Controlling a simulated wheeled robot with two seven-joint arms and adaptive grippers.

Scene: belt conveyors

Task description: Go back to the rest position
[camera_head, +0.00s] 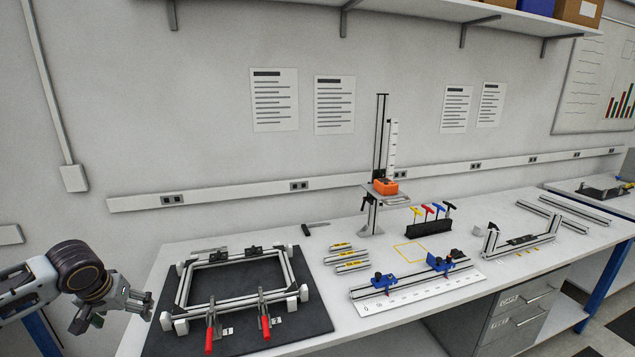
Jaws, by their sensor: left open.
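My left gripper (115,312) is at the lower left, beside the left end of the workbench (330,331). It is open, with nothing seen between its fingers. It is apart from the aluminium frame (184,290) that lies on a black mat (318,318). My right gripper is not in view.
The frame has red-handled clamps (265,322) at its front. A blue-clamped ruler fixture (415,286), a height stand with an orange block (384,187) and a black tool holder (428,229) stand farther right. A shelf (400,12) hangs above. Drawers (520,312) are under the bench.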

